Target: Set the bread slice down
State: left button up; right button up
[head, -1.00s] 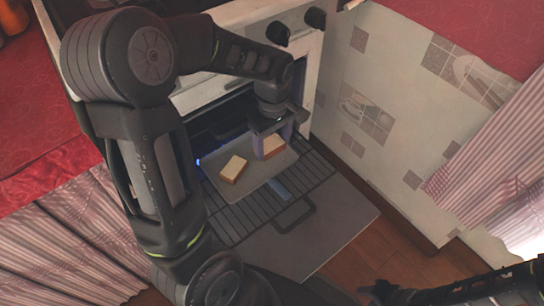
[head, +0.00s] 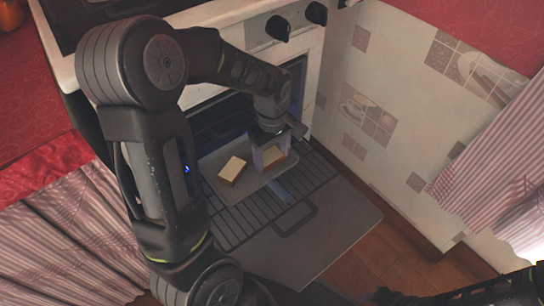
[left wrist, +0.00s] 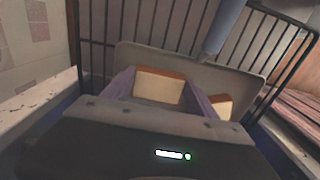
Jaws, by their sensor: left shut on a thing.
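My left gripper (head: 268,148) is shut on a bread slice (head: 276,155), which is pale with a brown crust. It holds the slice at the right part of a grey tray (head: 254,184) on the oven rack. In the left wrist view the held slice (left wrist: 158,87) sits between the two fingers, over the tray (left wrist: 245,82). I cannot tell whether its underside touches the tray. A second bread slice (head: 232,169) lies on the tray to the left, and partly shows beside a finger in the left wrist view (left wrist: 218,106). A dark part of my right arm shows at lower right; its jaws are unclear.
The wire oven rack (head: 246,214) sticks out over the lowered oven door (head: 335,225). The white stove (head: 235,16) with knobs stands above. A tiled wall panel (head: 385,130) is close on the right. Red counters and striped curtains flank the stove.

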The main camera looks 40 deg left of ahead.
aim_at(272, 159)
pick_arm(q)
jog(key=shift+f, duration=0.15)
jog(key=o, duration=1.3)
notch_tip(272, 159, up, 12)
jog(key=p, duration=0.5)
jog(key=shift+r, duration=0.2)
